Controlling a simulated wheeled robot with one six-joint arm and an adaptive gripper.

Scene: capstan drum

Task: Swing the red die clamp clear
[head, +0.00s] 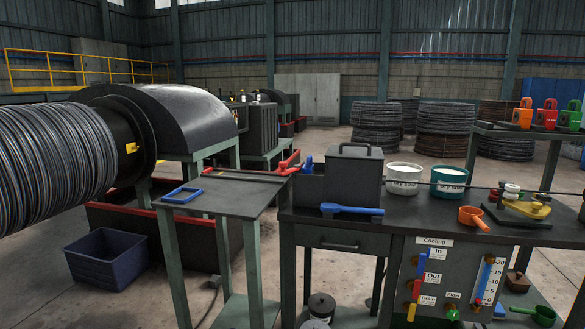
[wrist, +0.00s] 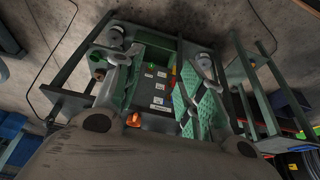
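In the head view a red lever-like part (head: 285,169) sits at the right end of the narrow grey table, beside a dark box (head: 312,186). A blue part (head: 308,163) stands next to it. I take the red part for the die clamp, but it is small and I cannot be sure. My gripper (wrist: 160,62) shows only in the wrist view. Its two fingers are spread wide apart with nothing between them. Behind them lies the labelled bench panel, well beyond the fingertips. I cannot make out the clamp in the wrist view.
The dark workbench holds a lidded box (head: 354,178), a white tub (head: 404,178), a teal tub (head: 449,182), an orange scoop (head: 473,217), a blue tool (head: 350,209) and a yellow fixture (head: 528,208). A thin wire crosses above it. A blue frame (head: 182,195) lies on the grey table.

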